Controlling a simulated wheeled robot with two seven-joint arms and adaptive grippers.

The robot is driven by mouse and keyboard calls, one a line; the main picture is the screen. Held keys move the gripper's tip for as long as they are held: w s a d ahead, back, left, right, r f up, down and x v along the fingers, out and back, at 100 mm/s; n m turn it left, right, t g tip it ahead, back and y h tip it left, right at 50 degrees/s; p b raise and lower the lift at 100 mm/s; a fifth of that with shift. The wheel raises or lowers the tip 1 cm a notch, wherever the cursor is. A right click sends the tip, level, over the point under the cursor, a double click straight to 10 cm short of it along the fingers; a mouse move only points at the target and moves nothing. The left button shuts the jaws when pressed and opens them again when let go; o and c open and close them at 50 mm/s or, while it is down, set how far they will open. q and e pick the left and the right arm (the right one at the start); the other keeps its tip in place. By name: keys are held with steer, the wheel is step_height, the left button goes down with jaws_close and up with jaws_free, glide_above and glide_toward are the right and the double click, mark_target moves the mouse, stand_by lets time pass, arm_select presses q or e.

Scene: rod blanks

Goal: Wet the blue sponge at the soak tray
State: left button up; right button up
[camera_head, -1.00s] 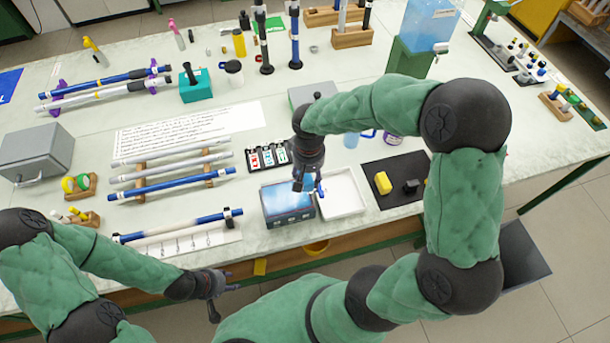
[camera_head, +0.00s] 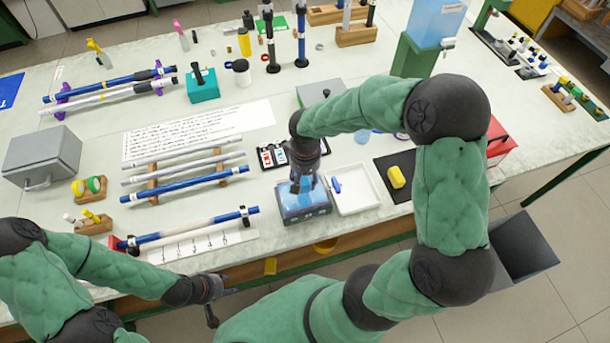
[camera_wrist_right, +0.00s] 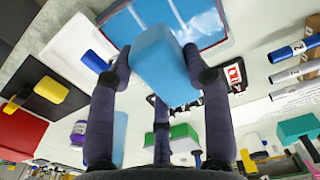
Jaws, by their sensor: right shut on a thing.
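My right gripper (camera_head: 302,186) is shut on the light blue sponge (camera_wrist_right: 162,65), which sits between its fingers in the right wrist view. In the head view it points down over the soak tray (camera_head: 306,213), a dark box with bright blue water at the table's front edge. The water (camera_wrist_right: 190,18) shows beyond the sponge in the wrist view. I cannot tell whether the sponge touches the water. My left gripper (camera_head: 220,297) is empty, with its fingers apart, in front of the table edge.
A white tray (camera_head: 360,201) stands right of the soak tray, with a small blue item (camera_head: 336,185) in it. A yellow block (camera_head: 397,177) lies on a black mat further right. A rack of rods (camera_head: 188,172) lies to the left, and a grey box (camera_head: 320,90) stands behind.

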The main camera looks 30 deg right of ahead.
mark_target(305, 196)
steer(key=shift+f+b, duration=2.75)
steer(key=shift+f, duration=0.95)
steer(key=shift+s, duration=0.1)
steer(key=shift+r+p, duration=2.3)
steer(key=shift+r, duration=1)
steer(key=shift+r+p, duration=1.45)
steer(key=shift+r, duration=0.55)
